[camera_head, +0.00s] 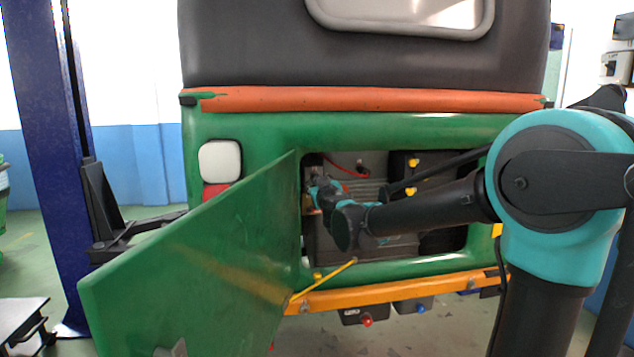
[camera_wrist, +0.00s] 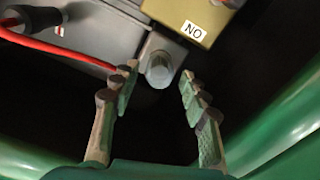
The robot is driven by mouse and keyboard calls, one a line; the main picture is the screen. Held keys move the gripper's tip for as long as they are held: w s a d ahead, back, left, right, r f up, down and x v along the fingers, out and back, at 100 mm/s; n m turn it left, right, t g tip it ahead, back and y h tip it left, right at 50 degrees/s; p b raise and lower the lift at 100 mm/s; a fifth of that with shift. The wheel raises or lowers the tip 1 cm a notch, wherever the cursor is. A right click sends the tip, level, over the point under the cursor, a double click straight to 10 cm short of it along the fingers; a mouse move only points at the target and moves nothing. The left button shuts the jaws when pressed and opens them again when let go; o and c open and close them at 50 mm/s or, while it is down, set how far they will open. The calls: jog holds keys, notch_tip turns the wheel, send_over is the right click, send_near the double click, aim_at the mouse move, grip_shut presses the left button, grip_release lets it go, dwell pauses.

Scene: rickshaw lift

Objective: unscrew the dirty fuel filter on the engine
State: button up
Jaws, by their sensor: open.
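In the wrist view a short grey rounded fitting (camera_wrist: 160,70) hangs from a grey bracket; it looks like the fuel filter, but I cannot tell whether it is dirty. My gripper (camera_wrist: 159,76) is open, with one finger on each side of this fitting and a visible gap on both sides. In the picture the fitting lies between the fingertips; I cannot tell the depth between them. In the head view my arm reaches into the engine bay (camera_head: 375,245) of the green rickshaw, and the wrist hides the filter and most of my gripper.
The green hatch door (camera_head: 200,265) stands open left of my arm, with a yellow stay (camera_head: 325,278) at the opening's lower edge. In the wrist view a yellowish box labelled NO (camera_wrist: 195,18) and a red cable (camera_wrist: 60,52) are close by. Green bodywork borders the lower corners.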

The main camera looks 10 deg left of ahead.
jog(key=shift+x, duration=1.15)
jog(key=shift+w+a+m, duration=0.1)
jog(key=shift+w+m, duration=0.15)
jog(key=shift+m, duration=0.05)
jog(key=shift+s+m, duration=0.1)
jog(key=shift+m, duration=0.6)
jog(key=m, duration=1.3)
